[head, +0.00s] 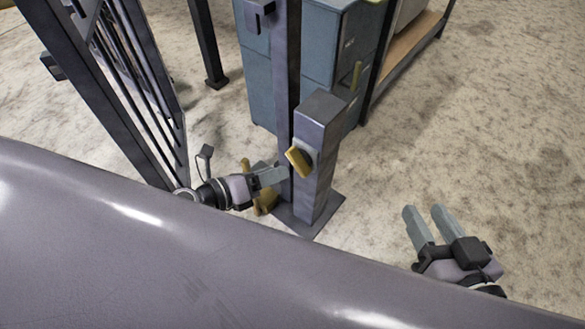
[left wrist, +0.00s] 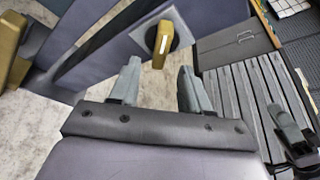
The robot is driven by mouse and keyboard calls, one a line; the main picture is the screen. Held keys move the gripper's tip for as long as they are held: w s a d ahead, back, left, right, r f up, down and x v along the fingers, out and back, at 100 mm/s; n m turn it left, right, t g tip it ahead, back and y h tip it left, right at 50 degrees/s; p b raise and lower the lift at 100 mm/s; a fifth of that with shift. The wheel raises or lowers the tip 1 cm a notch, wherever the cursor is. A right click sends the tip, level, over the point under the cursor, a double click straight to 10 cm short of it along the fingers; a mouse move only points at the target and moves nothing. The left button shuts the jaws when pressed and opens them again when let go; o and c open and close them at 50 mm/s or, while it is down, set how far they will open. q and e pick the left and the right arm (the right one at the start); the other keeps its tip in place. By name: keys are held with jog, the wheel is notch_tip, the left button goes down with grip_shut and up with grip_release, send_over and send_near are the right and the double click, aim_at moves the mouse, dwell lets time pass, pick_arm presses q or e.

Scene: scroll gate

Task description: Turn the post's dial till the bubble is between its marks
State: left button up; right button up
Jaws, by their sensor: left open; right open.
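The grey post (head: 316,165) stands on a flat base plate in the middle of the head view. In the left wrist view the dial handle (left wrist: 161,45) stands out from a grey square plate. My left gripper (head: 284,177) is open, beside the post and just below the dial. The handle shows beyond the gap between its fingertips (left wrist: 160,76), and nothing is held. My right gripper (head: 424,214) is open and empty, well right of the post. I cannot make out the bubble or its marks.
A dark barred gate (head: 135,90) stands at the left. Blue-grey cabinets (head: 320,45) and a shelf (head: 415,45) are behind the post. Another yellow part (head: 262,203) shows low behind my left gripper. The floor at the right (head: 490,130) is clear.

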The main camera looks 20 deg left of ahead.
aim_at(294, 165)
pick_arm(q)
jog(key=shift+x, duration=3.1)
jog(key=shift+r, duration=0.1)
grip_shut()
